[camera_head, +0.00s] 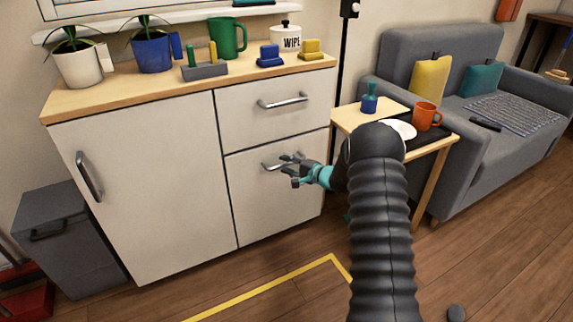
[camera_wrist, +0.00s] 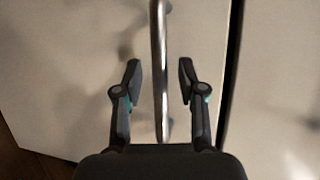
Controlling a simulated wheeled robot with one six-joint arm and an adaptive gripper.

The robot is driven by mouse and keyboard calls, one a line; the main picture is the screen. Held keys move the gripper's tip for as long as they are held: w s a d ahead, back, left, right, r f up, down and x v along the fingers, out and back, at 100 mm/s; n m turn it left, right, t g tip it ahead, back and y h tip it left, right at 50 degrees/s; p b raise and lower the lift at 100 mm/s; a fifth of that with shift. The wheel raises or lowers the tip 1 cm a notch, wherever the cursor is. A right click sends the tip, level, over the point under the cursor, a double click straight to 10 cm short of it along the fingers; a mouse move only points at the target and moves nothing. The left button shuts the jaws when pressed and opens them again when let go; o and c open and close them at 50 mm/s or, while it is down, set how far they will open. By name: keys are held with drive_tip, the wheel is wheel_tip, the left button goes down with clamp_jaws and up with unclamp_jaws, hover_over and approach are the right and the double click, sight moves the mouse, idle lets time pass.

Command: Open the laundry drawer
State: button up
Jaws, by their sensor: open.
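A white cabinet has two drawers stacked on its right side, both closed; no label shows which is the laundry drawer. The lower drawer (camera_head: 268,212) has a metal bar handle (camera_head: 270,166), partly hidden by my gripper (camera_head: 291,171). The upper drawer (camera_head: 240,118) has a similar handle (camera_head: 283,102). My gripper is open and empty at the lower handle. In the wrist view the handle (camera_wrist: 157,35) runs upright between the two spread fingers of my gripper (camera_wrist: 160,82), with a gap on each side.
A cabinet door (camera_head: 150,190) with an upright handle is left of the drawers. A small side table (camera_head: 352,119) with a plate (camera_head: 399,129) and an orange mug (camera_head: 425,116) stands close on the right. A grey bin (camera_head: 62,255) is at the left. Floor before the drawers is clear.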

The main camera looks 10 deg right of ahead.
drive_tip(key=shift+w+a, duration=0.25)
clamp_jaws()
